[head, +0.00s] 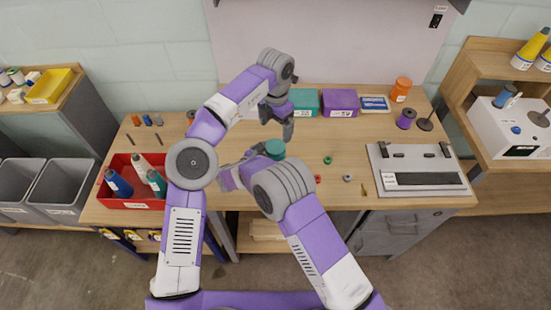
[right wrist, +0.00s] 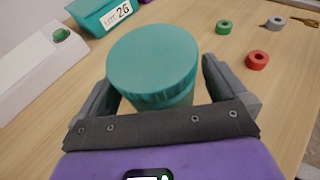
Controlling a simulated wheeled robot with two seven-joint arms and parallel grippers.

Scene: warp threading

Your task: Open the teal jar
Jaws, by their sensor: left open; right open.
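The teal jar (head: 275,149) stands upright on the wooden workbench, partly hidden by my right arm in the head view. In the right wrist view its broad round lid (right wrist: 152,58) sits on the body, with a ribbed rim. My right gripper (right wrist: 158,78) is open, with one finger on each side of the jar; I cannot tell whether they touch it. In the head view my right gripper (head: 256,152) is just left of the jar, largely hidden by its own arm. My left gripper (head: 277,124) is open and empty, above and behind the jar.
A teal bin (head: 305,101) and a purple bin (head: 340,102) stand behind. Green (head: 327,160), red (head: 318,178) and grey (head: 347,178) rings lie to the right, before a grey device (head: 418,170). A red tray (head: 130,204) with bottles stands at left.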

